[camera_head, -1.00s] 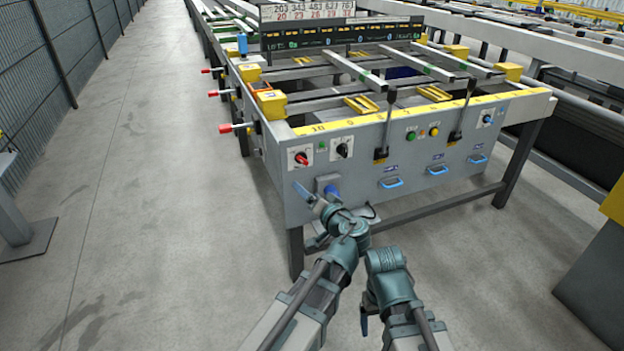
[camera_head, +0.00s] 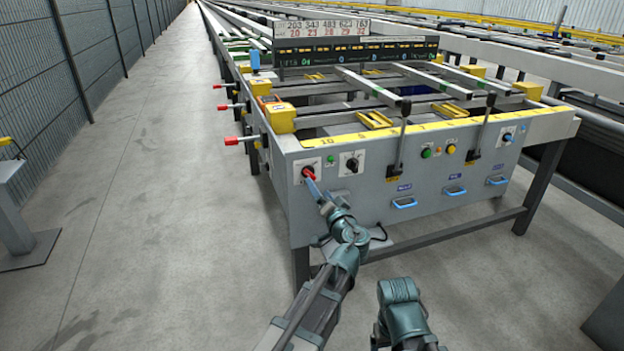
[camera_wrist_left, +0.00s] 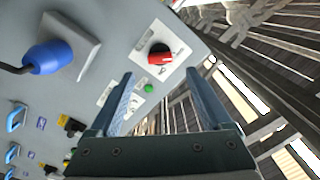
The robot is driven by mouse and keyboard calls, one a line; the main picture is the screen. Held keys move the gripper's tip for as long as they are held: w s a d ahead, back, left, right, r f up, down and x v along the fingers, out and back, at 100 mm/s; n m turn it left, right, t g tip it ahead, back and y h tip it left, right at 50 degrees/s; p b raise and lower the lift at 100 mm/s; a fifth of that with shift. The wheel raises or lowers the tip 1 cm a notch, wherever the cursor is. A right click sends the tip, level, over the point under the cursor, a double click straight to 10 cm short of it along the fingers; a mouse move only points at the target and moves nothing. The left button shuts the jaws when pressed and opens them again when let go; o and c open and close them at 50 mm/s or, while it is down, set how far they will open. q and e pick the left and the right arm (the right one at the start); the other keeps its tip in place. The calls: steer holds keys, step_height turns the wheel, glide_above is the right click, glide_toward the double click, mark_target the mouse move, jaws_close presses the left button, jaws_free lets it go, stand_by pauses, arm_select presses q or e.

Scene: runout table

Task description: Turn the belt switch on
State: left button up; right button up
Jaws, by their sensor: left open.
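A red rotary switch (camera_head: 308,171) sits on a white plate at the left end of the grey front panel. It also shows in the left wrist view (camera_wrist_left: 159,54), ahead of the fingers. A black rotary switch (camera_head: 352,163) is on its own white plate to the right. I cannot read which of them is the belt switch. My left gripper (camera_head: 312,186) is just in front of and below the red switch. In the left wrist view its two fingers (camera_wrist_left: 162,88) are apart with nothing between them, and no contact with the switch shows.
A green button (camera_wrist_left: 149,88) is near the red switch. A blue plug (camera_wrist_left: 48,58) with a cable sticks out of the panel. Two black levers (camera_head: 402,135) and several blue handles (camera_head: 404,203) are farther right. Red-tipped handles (camera_head: 232,141) stick out left.

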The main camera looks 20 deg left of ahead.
mark_target(309, 174)
arm_select(q)
steer(key=x, duration=0.7)
steer(key=shift+a, duration=0.15)
steer(key=shift+w, duration=0.15)
jaws_close()
